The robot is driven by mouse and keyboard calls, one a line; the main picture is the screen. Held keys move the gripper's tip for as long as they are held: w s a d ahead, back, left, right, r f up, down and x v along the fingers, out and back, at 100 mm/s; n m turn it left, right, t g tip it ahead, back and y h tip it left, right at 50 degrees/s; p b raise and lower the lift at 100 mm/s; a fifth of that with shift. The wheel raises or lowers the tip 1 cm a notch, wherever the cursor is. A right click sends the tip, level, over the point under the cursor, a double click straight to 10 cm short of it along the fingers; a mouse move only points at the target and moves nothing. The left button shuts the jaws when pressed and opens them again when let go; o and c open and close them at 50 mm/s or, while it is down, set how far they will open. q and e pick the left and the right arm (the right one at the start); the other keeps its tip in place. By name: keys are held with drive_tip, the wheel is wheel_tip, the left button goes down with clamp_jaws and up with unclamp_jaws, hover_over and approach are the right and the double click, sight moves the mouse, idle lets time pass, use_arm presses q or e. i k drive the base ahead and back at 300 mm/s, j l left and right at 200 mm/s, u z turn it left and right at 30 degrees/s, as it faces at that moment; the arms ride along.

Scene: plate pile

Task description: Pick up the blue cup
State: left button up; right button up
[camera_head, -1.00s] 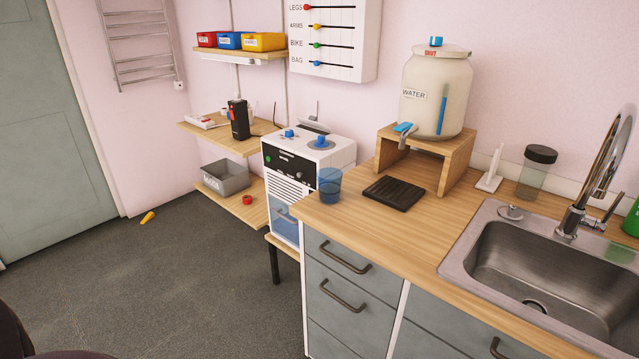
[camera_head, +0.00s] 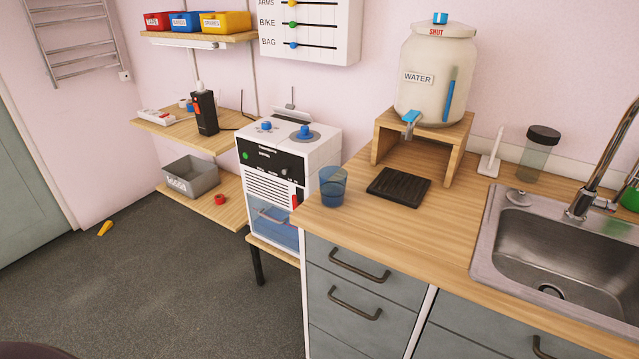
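The blue cup (camera_head: 333,187) is translucent and stands upright on the left end of the wooden counter (camera_head: 420,238), close to its edge. Nothing covers it. Neither of my grippers shows in the head view, so their state is not visible.
A black drip tray (camera_head: 399,187) lies right of the cup, before a wooden stand (camera_head: 456,150) bearing a water dispenser (camera_head: 435,75). A white machine (camera_head: 290,160) stands left of the cup. A sink (camera_head: 560,255) is at the right. The floor (camera_head: 170,285) at the left is mostly clear.

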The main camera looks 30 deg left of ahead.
sight(333, 178)
drive_tip(key=i+j, duration=0.1)
drive_tip(key=j, duration=0.5)
drive_tip(key=i+j, duration=0.15)
drive_tip(key=j, duration=0.4)
drive_tip(key=i+j+z, duration=0.1)
drive_tip(key=j, duration=0.5)
